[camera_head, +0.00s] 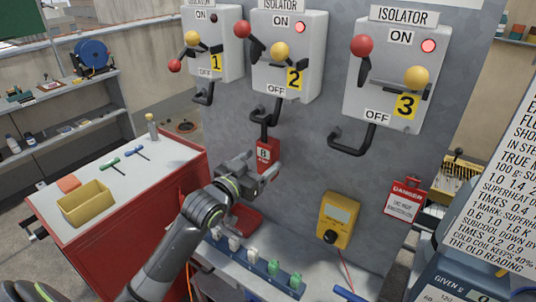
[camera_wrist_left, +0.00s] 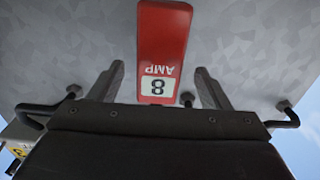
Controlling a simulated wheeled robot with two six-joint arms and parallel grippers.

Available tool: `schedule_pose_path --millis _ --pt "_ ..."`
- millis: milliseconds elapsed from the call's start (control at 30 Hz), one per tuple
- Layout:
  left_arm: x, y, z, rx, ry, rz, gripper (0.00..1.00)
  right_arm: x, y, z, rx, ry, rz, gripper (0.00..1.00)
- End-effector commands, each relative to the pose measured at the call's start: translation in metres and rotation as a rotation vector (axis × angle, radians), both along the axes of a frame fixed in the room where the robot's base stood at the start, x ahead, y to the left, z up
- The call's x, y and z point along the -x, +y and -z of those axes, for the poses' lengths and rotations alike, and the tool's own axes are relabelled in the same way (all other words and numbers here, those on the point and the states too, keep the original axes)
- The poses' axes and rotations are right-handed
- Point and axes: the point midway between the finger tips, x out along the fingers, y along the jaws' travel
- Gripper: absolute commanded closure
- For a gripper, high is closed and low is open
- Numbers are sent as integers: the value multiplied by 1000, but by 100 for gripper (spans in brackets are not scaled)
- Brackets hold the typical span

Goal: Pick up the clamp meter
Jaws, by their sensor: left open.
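In the wrist view the two fingers of the left gripper (camera_wrist_left: 159,72) stand on either side of the labelled end, with a gap on both sides. My right gripper is not in view.
Isolator boxes with black handles jut from the panel (camera_head: 310,150) above. A yellow meter (camera_head: 338,220) and a danger tag (camera_head: 405,198) are at right. A ledge below carries a rack (camera_head: 262,268) of white and green items. A red cabinet (camera_head: 130,235) stands left.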

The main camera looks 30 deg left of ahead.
Motion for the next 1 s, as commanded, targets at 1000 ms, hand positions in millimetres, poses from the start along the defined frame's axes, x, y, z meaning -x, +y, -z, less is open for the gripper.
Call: schedule_pose_path --millis 1000 --pt "-61 -10 2 0 0 -1 36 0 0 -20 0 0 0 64"
